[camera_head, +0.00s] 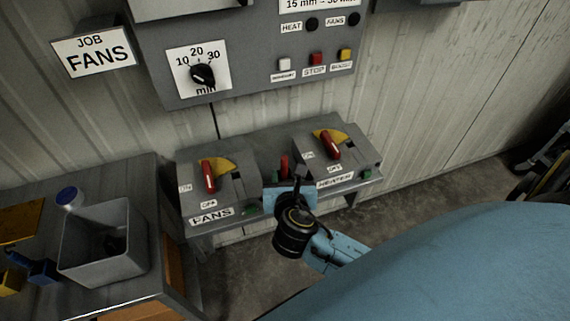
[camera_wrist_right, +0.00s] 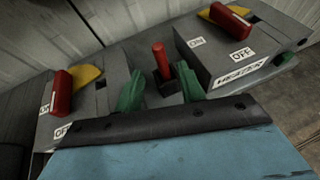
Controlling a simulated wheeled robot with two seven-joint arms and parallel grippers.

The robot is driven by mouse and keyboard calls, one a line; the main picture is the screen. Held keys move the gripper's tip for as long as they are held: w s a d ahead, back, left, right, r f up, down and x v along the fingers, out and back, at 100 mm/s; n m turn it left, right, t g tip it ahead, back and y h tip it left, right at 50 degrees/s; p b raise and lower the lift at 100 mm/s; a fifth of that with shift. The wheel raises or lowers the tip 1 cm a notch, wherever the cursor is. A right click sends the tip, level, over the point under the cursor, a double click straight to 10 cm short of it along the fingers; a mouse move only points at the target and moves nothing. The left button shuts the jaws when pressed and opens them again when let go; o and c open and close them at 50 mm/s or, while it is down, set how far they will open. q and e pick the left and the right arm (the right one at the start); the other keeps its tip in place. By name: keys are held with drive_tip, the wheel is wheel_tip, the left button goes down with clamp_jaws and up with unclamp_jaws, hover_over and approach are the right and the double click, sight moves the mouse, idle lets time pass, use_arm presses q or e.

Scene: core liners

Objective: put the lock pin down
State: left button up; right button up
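The lock pin (camera_head: 284,166) is a short red upright rod between the FANS and HEATER switch boxes. In the right wrist view the red pin (camera_wrist_right: 162,60) stands in a small dark holder or base (camera_wrist_right: 165,84). My right gripper (camera_head: 287,181) is at the pin, over the gap between the boxes. In the right wrist view its green fingers (camera_wrist_right: 160,80) are apart, one on each side of the pin's lower part, with visible gaps. The pin's lowest end is hidden. My left gripper is not in view.
The FANS box (camera_head: 230,187) and HEATER box (camera_head: 352,153) each carry a red lever on a yellow plate, close beside the gripper. A grey bin (camera_head: 85,272) stands on the bench at left. The control panel (camera_head: 255,75) is on the wall behind.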

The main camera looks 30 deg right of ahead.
drive_tip(key=s+f+m+g+y, duration=0.15)
drive_tip(key=s+f+m, duration=0.3)
drive_tip(key=f, duration=0.45)
drive_tip(key=s+a+f+m+g+y, duration=0.1)
drive_tip(key=s+f+m+g, duration=0.3)
drive_tip(key=f, duration=0.6)
drive_tip(key=s+f+m+g+y, duration=0.1)
drive_tip(key=s+f+m+y, duration=0.15)
drive_tip(key=s+f, duration=0.5)
drive_tip(key=s+f+m+g, duration=0.2)
drive_tip(key=s+f+m, duration=0.5)
drive_tip(key=s, duration=0.4)
drive_tip(key=s+f+m+g+y, duration=0.1)
drive_tip(key=s+f+m+g, duration=0.1)
drive_tip(key=s+f+m, duration=0.5)
drive_tip(key=s+m, duration=0.3)
drive_tip(key=shift+s+d, duration=0.15)
drive_tip(key=shift+s, duration=0.2)
drive_tip(key=shift+g, duration=0.25)
